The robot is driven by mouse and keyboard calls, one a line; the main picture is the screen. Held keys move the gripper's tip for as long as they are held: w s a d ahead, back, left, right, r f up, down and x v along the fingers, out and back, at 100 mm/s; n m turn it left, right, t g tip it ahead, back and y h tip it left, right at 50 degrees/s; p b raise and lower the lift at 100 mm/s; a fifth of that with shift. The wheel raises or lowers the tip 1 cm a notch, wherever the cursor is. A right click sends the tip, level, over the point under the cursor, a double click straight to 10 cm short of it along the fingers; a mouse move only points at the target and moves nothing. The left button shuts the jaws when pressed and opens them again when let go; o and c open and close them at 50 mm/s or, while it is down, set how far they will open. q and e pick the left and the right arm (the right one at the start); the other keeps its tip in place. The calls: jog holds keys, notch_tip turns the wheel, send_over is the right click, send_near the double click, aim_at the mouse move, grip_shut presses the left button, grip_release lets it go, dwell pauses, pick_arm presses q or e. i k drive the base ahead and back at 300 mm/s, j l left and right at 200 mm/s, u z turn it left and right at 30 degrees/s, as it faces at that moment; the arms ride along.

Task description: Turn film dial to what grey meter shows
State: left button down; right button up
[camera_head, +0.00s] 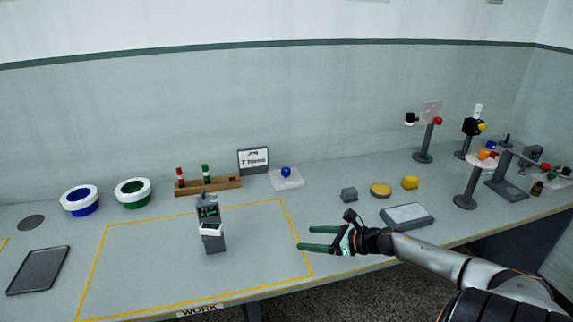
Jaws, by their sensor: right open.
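A small dark grey device with a display on its face (207,209) stands upright inside the yellow-outlined work area, behind a grey block with a white top (213,242). The display is too small to read. I cannot tell which of these is the grey meter or the film dial. My right gripper (305,238) is open and empty at the right edge of the outlined area. Its two green fingers point left toward the grey block, with a clear gap between. My left gripper is not in view.
Blue (81,201) and green (133,193) white-rimmed round containers stand at the left. A wooden rack (208,186) and small sign (253,160) stand behind. A flat grey tray (407,216) lies right of my gripper. Stands (424,157) occupy the far right. The outlined area's left is clear.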

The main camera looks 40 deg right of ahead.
aim_at(285, 171)
jog(key=i+l, duration=0.2)
jog(key=l, duration=0.15)
jog(key=i+l, duration=0.2)
jog(key=l, duration=0.15)
jog(key=i+l, duration=0.45)
jog(key=l, duration=0.25)
